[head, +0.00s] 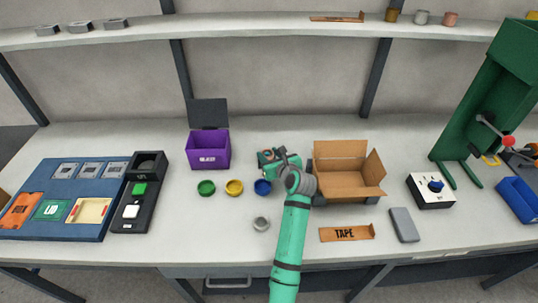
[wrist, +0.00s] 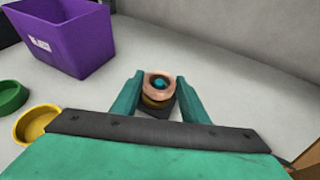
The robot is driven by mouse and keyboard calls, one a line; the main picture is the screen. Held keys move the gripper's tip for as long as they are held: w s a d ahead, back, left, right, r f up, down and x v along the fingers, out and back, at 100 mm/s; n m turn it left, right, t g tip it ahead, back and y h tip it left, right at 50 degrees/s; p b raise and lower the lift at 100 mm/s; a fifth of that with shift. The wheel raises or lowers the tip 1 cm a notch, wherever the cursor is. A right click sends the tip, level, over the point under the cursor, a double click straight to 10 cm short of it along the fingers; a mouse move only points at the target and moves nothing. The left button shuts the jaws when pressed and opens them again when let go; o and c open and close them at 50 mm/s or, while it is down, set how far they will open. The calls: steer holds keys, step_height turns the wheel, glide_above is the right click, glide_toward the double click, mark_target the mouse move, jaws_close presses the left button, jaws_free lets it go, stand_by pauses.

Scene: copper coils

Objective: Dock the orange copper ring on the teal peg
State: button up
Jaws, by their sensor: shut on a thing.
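The orange copper ring (wrist: 149,80) is between the two teal fingers of my gripper (wrist: 158,92) in the wrist view, and my gripper is shut on it. The teal peg (wrist: 160,84) shows through the ring's hole. I cannot tell whether the ring is around the peg or just above it. A darker gold-brown band shows below the ring, over a dark base (wrist: 158,111). In the head view my gripper (head: 280,158) is over the table between the purple bin and the cardboard box, and it hides most of the peg and ring.
A purple bin (head: 209,152) stands left, an open cardboard box (head: 345,188) close right. Green (head: 206,188), yellow (head: 234,188) and blue (head: 262,187) bowls sit in front. A grey cup (head: 261,223) stands near my arm. The table behind my gripper is clear.

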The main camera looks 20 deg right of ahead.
steer(key=shift+f, duration=0.55)
steer(key=o, duration=0.9)
steer(key=shift+v, duration=5.5)
